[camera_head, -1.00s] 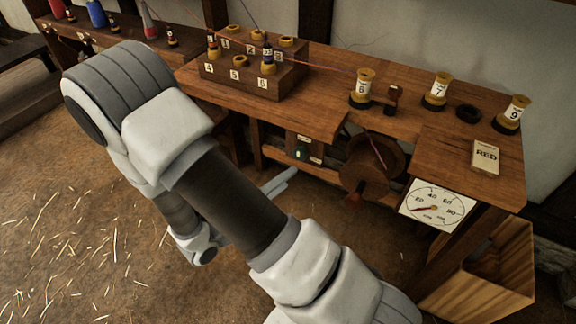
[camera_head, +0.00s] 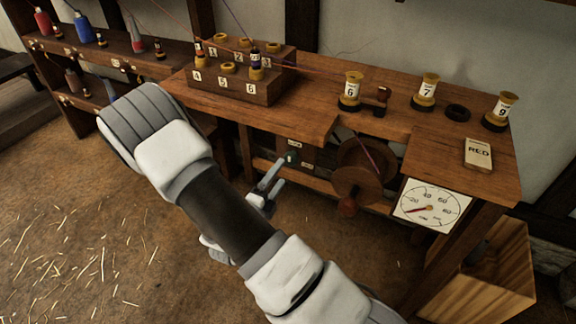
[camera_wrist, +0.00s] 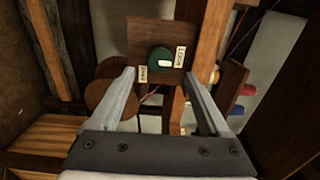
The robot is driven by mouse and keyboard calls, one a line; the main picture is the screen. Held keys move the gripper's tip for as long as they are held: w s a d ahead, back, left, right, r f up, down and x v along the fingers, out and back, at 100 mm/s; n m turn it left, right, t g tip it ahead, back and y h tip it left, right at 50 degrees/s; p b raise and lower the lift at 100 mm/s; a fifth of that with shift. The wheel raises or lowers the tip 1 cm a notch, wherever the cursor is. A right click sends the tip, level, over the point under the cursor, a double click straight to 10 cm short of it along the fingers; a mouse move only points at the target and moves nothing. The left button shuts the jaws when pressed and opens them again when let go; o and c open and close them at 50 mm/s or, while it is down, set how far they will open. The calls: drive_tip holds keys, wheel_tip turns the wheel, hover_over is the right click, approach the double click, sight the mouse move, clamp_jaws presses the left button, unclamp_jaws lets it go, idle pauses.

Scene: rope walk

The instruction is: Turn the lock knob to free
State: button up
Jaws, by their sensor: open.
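The lock knob (camera_wrist: 158,56) is dark green with a pale bar on its face. It sits on a brown wooden panel (camera_wrist: 140,40) between two small pale labels whose words are too small to read surely. The knob also shows in the head view (camera_head: 291,156), under the bench top. My gripper (camera_wrist: 159,80) is open and empty, its fingers pointing at the panel, with the knob between and beyond their tips in the wrist view. In the head view, my gripper (camera_head: 279,173) is just in front of the panel. I cannot tell whether it touches.
A wooden crank wheel (camera_head: 355,185) is right of the panel, with a white dial (camera_head: 430,204) farther right. An open wooden crate (camera_head: 490,275) stands lower right.

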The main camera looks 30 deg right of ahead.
sight(289, 161)
drive_tip(key=b+x, duration=0.1)
drive_tip(key=x, duration=0.5)
drive_tip(key=shift+d, duration=0.1)
drive_tip(key=shift+c, duration=0.2)
clamp_jaws()
